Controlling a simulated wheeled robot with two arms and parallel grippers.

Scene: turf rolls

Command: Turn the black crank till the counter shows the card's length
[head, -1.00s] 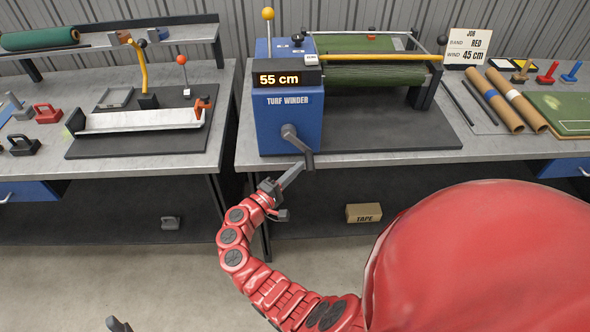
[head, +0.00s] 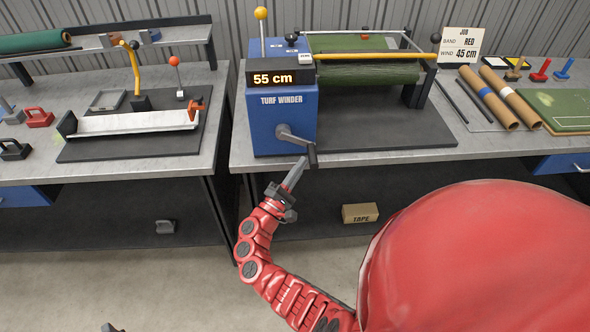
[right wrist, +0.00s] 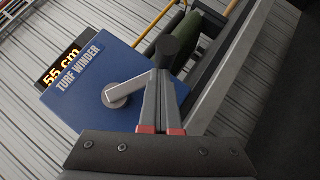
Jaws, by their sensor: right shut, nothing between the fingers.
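The black crank handle (head: 312,156) sits on a grey arm on the front of the blue turf winder (head: 283,120). The crank arm points right and slightly down in the head view. The counter (head: 271,78) reads 55 cm. The card (head: 462,46) reads JOB, BAND RED, WIND 45 cm. My right gripper (head: 300,165) is shut and empty, its tips close to the crank handle. In the right wrist view the closed fingers (right wrist: 161,100) point at the black handle (right wrist: 170,50); contact is unclear. A dark tip at the bottom left may be my left gripper (head: 109,327).
A green turf roll (head: 365,73) lies in the winder frame, behind a yellow bar (head: 375,56). Cardboard tubes (head: 487,98) and stamps lie right. A second bench (head: 190,165) with a white trough stands left, across a gap. A tape box (head: 360,213) sits below.

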